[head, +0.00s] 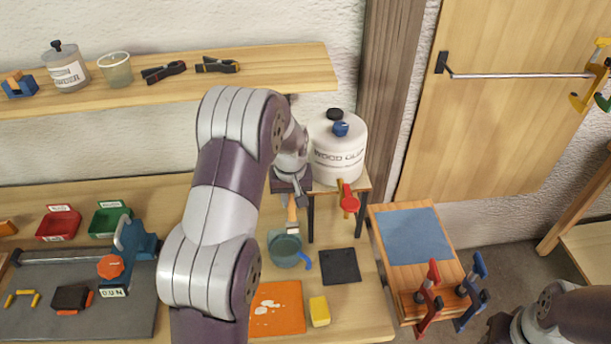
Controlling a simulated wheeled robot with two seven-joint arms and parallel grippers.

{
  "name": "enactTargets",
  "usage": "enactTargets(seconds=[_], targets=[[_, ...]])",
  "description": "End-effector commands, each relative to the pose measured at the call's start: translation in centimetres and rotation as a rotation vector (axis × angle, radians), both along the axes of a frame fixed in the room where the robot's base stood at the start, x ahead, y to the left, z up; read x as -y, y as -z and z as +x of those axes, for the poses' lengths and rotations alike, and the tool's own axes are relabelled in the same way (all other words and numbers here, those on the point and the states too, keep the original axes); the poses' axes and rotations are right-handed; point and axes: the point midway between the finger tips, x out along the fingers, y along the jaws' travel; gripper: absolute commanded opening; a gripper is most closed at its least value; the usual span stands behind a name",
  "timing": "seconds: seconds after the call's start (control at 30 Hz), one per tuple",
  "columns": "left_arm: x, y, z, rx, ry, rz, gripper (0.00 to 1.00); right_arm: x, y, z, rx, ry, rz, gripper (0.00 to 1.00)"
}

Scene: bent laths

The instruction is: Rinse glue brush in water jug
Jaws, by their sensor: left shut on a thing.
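My left gripper (292,194) is shut on the glue brush (292,213), which hangs down from the fingers with its pale wooden handle showing. The brush's lower end is at the back of the mouth of the teal see-through water jug (284,250). I cannot tell whether the tip is inside the jug or just above it. The jug stands upright on the bench, with a blue handle at its lower right. Part of my right arm shows at the lower right, but its gripper is not visible.
A white wood glue tank (337,150) with a red tap (349,200) stands on a small stand behind the jug. A dark square pad (340,266), a yellow block (319,311) and an orange mat (278,308) lie near the jug. Clamps (430,298) stand at the right.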

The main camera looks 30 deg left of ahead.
Motion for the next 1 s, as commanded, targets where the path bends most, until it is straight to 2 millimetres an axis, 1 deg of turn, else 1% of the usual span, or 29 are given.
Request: enactTargets(seconds=[0.17,0.27,0.53,0.9,1.0], targets=[[0.0,0.9,0.0,-0.001,0.0,-0.001,0.0,0.0,0.7,-0.1,0.0,0.0,0.0,0.43],[0.0,1.8,-0.1,-0.001,0.0,-0.001,0.0,0.0,1.5,-0.1,-0.001,0.0,0.0,0.43],[0.0,5.5,-0.1,0.0,0.0,0.0,0.0,0.0,4.4,-0.1,-0.001,0.0,0.0,0.43],[0.0,10.4,-0.2,-0.001,0.0,-0.001,0.0,0.0,7.5,-0.2,0.0,0.0,0.0,0.43],[0.0,11.2,-0.2,0.0,0.0,0.0,0.0,0.0,8.0,-0.2,0.0,0.0,0.0,0.43]])
